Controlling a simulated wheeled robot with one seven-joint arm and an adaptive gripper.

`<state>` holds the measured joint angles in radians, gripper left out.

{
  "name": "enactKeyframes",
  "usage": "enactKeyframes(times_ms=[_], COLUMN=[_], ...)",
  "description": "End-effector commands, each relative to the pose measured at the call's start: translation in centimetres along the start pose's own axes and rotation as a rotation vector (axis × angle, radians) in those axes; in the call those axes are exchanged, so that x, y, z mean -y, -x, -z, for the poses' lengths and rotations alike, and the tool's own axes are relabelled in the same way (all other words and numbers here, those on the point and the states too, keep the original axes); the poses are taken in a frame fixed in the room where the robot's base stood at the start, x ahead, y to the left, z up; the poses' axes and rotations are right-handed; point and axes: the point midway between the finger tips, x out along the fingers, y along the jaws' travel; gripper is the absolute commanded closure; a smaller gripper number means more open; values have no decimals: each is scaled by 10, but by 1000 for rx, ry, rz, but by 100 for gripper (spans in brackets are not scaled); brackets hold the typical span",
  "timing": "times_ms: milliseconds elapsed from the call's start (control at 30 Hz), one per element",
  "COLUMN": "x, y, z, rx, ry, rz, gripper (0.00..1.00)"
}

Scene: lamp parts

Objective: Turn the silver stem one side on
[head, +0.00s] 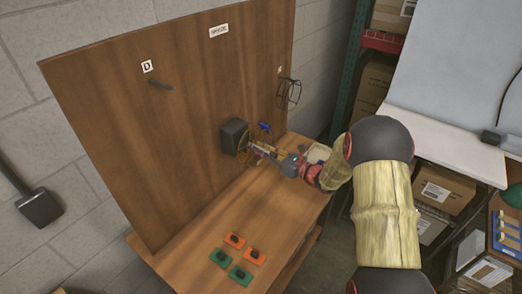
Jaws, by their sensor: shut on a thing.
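A dark grey box (234,136) is fixed to the upright wooden board. A thin brass-coloured ring (246,151) stands in front of it. My gripper (264,150) reaches in from the right and is shut at the ring's middle, in front of the box. The silver stem is mostly hidden there by the fingers and ring; the grip looks to be on it, but its turn angle is too small to read. A small blue part (264,126) shows just above my fingers.
The wooden board (130,130) rises behind the tabletop (200,272). It carries a dark peg (160,86) at left and a dark wire cage (289,94) at right. Orange pads (235,240) and green pads (240,275) with black knobs lie in front. A pale container (318,153) sits beside my gripper.

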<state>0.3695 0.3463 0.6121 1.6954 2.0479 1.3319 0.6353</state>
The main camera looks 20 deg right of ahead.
Motion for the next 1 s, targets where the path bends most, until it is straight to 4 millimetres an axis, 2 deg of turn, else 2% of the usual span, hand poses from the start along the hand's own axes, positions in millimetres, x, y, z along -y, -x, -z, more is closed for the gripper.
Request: enactKeyframes(times_ms=[567, 767, 1000], x=[1, 1, 2], y=[0, 0, 0], z=[1, 3, 4], rx=[1, 0, 2], ry=[56, 178, 397], rz=[1, 2, 2], gripper=[100, 100, 100])
